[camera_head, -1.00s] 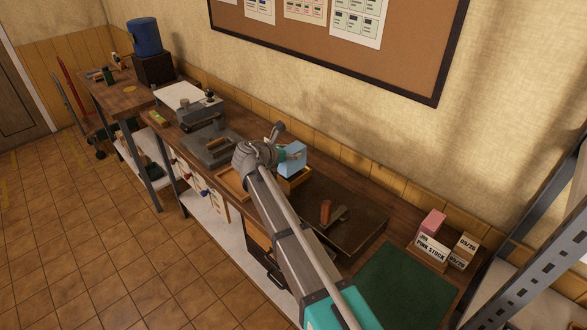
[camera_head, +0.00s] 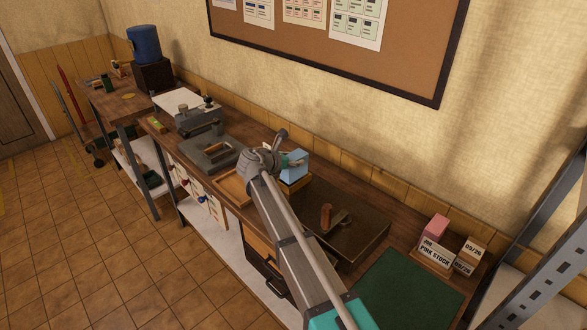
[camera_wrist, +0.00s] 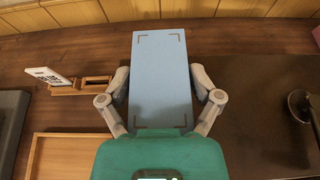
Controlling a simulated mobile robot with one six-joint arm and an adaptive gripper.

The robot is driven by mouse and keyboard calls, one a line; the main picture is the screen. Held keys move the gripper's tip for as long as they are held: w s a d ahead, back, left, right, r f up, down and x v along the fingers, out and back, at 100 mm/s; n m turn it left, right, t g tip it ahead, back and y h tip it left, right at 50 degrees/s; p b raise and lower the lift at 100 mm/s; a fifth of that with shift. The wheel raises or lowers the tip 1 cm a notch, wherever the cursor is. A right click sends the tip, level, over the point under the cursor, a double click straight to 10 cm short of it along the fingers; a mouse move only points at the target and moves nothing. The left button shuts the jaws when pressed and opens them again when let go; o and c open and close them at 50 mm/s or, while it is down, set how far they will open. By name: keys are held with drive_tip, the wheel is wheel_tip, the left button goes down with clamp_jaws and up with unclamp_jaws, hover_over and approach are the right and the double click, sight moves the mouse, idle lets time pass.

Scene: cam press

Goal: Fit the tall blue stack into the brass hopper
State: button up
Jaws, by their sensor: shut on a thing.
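The tall blue stack (camera_wrist: 160,82) is between the two fingers of my gripper (camera_wrist: 160,100) in the wrist view. My gripper is shut on it, one finger on each long side. The blue stack also shows in the head view (camera_head: 292,165), at the end of my arm, over the workbench near the wall. A dark grey press with an opening on its top (camera_head: 212,158) stands to the left of my gripper. I cannot make out a brass hopper for certain in either view.
A wooden tray (camera_wrist: 75,158) lies left of my gripper. A small wooden holder with a white card (camera_wrist: 50,76) is behind it. A dark brown mat (camera_head: 365,228) with a stamp-like tool lies to the right. A green mat (camera_head: 408,292) and pink stock (camera_head: 433,226) are farther right.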

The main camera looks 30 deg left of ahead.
drive_tip(key=shift+f+b, duration=1.35)
drive_tip(key=shift+f, duration=0.25)
drive_tip(key=shift+f, duration=0.15)
drive_tip(key=o, duration=1.1)
drive_tip(key=shift+o, duration=0.2)
drive_tip(key=shift+r, duration=0.2)
drive_tip(key=shift+s+r, duration=0.15)
drive_tip(key=p+v, duration=0.4)
drive_tip(key=v, duration=0.7)
drive_tip(key=shift+s+p, duration=0.25)
drive_tip(key=shift+p, duration=0.1)
